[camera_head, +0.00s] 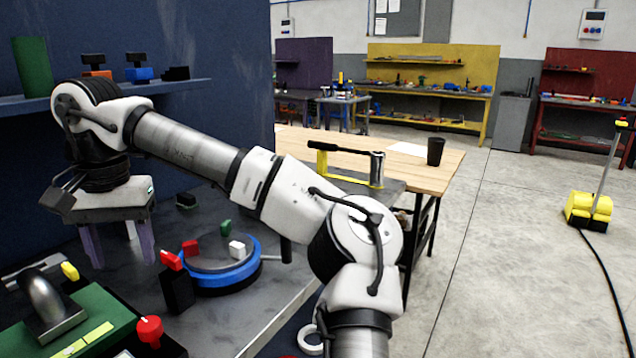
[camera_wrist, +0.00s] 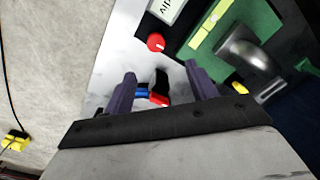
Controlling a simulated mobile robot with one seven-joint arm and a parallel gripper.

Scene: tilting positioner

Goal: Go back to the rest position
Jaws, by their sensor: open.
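My gripper (camera_head: 118,245) hangs over the left part of the grey workbench, with its purple fingers pointing down. The fingers are apart and also show in the wrist view (camera_wrist: 162,88); nothing is held between them. The positioner's round blue-rimmed table (camera_head: 222,280) stands on the bench to the right of my gripper. Red, green and white blocks (camera_head: 237,250) sit at it. In the wrist view, small blue and red parts (camera_wrist: 159,99) show beyond the gap between the fingers, partly hidden.
A green fixture (camera_head: 102,318) with a bent metal pipe (camera_head: 44,300) and a red knob (camera_head: 149,329) are at front left. A blue shelf (camera_head: 185,88) holds several parts behind my arm. A wooden table (camera_head: 440,165) stands beyond. The floor at right is mostly clear.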

